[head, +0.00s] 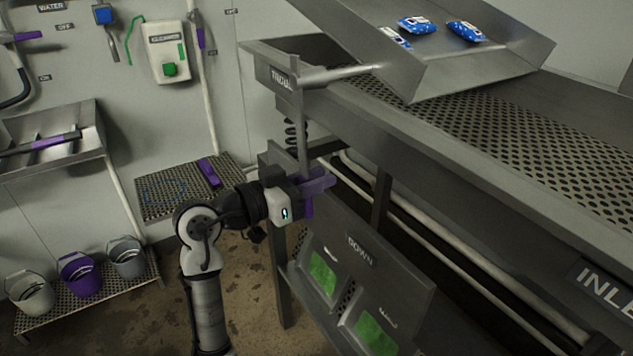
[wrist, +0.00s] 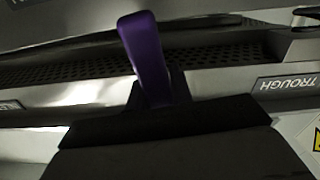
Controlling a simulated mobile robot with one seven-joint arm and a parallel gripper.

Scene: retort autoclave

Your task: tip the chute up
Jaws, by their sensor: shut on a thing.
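The chute (head: 490,72) is a grey metal tray above the perforated trough at the top right of the head view. It looks tilted, and several blue-and-white packets (head: 417,24) lie in it. A rod (head: 345,74) runs from its left side to an upright lever (head: 302,130). My gripper (head: 306,190) is shut on this handle. In the wrist view the purple handle (wrist: 148,55) stands up from the dark fingers, whose grip is partly hidden.
The perforated trough (head: 540,140) runs along the bench to the right. A panel with two green windows (head: 322,272) is below my gripper. Buckets (head: 80,275) stand on a low rack at left. A perforated shelf (head: 165,195) is behind my arm. Some floor between is clear.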

